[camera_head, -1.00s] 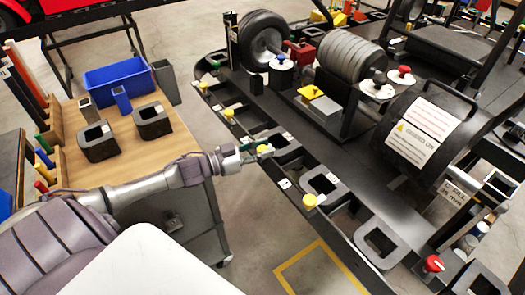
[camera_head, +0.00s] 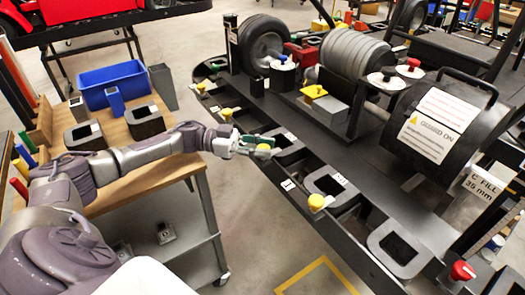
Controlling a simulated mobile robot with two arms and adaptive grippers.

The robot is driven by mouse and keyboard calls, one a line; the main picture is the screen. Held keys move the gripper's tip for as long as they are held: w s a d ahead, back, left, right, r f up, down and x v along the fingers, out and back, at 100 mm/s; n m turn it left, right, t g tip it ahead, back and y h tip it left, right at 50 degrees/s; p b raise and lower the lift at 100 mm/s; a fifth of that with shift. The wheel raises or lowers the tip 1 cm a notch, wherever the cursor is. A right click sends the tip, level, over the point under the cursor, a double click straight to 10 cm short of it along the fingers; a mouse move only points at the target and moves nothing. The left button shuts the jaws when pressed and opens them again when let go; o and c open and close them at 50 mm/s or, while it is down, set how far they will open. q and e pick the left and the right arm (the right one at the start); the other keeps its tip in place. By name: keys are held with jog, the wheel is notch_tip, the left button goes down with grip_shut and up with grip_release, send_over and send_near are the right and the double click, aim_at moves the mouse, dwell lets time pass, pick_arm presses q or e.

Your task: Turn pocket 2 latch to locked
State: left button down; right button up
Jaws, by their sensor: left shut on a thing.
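A row of latches with round yellow knobs runs along the near edge of the black kart stand (camera_head: 385,212). My left gripper (camera_head: 261,149) reaches in from the left and is shut on one yellow latch knob (camera_head: 264,147); the fingers partly hide it. Other yellow knobs are the near one (camera_head: 316,202) and the farther ones (camera_head: 227,113) and (camera_head: 201,88). A red knob (camera_head: 462,271) stands at the lower right. Pocket numbers are too small to read, and the held latch's angle is unclear. My right gripper is not in view.
Grey open frames (camera_head: 327,194) (camera_head: 371,242) lie along the stand edge. A wooden-topped cart (camera_head: 140,185) with a blue bin (camera_head: 100,75) stands at left. A large black drum (camera_head: 470,130) is at right. Floor shows between cart and stand.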

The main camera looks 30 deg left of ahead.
aim_at(264, 147)
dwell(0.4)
pick_arm(q)
jog(key=c, duration=0.8)
grip_release()
jog(key=shift+d, duration=0.1)
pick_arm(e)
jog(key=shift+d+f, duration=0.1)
pick_arm(q)
jog(key=shift+r, duration=0.1)
notch_tip(264, 147, up, 10)
jog(key=shift+f, duration=0.1)
